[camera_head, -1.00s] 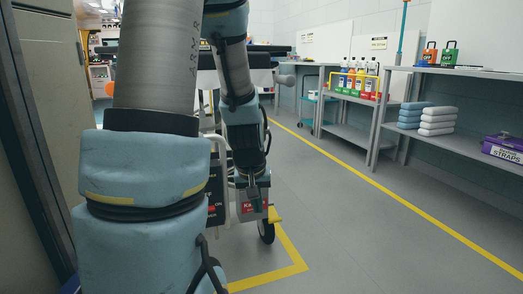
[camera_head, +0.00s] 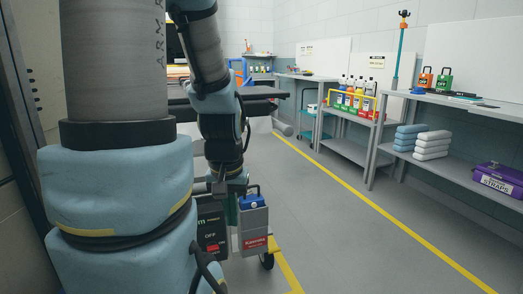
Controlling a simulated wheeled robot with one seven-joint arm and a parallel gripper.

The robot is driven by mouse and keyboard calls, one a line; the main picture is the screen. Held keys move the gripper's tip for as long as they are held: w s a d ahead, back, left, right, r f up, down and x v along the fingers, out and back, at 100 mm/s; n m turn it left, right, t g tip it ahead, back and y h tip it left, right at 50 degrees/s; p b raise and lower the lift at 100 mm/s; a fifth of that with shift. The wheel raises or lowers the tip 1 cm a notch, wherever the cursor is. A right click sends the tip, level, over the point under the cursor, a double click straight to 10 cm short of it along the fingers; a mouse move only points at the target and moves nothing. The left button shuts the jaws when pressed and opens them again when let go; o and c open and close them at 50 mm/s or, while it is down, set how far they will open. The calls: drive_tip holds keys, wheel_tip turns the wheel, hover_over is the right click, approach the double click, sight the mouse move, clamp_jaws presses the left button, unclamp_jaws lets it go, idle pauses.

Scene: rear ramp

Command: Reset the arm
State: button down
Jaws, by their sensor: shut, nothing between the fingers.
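My arm, padded in blue with grey links, fills the left side of the head view and bends down toward the middle. My gripper (camera_head: 230,207) hangs at its lower end, pointing down, shut and empty. Its fingers are small and partly dark against what is behind them. It is in front of or beside a grey box with a red label (camera_head: 254,230) and a dark panel marked OFF (camera_head: 211,236). I cannot tell whether it touches either of them.
A blue item (camera_head: 251,198) sits on the grey box, with a wheel (camera_head: 267,261) below. At right, a grey shelf (camera_head: 455,100) carries folded towels (camera_head: 432,146) and a purple straps case (camera_head: 497,180). A bottle rack (camera_head: 353,101) stands farther back. The floor between is clear.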

wheel_tip(320, 180, up, 21)
drive_tip(key=p, duration=1.8)
drive_tip(key=shift+p, duration=0.35)
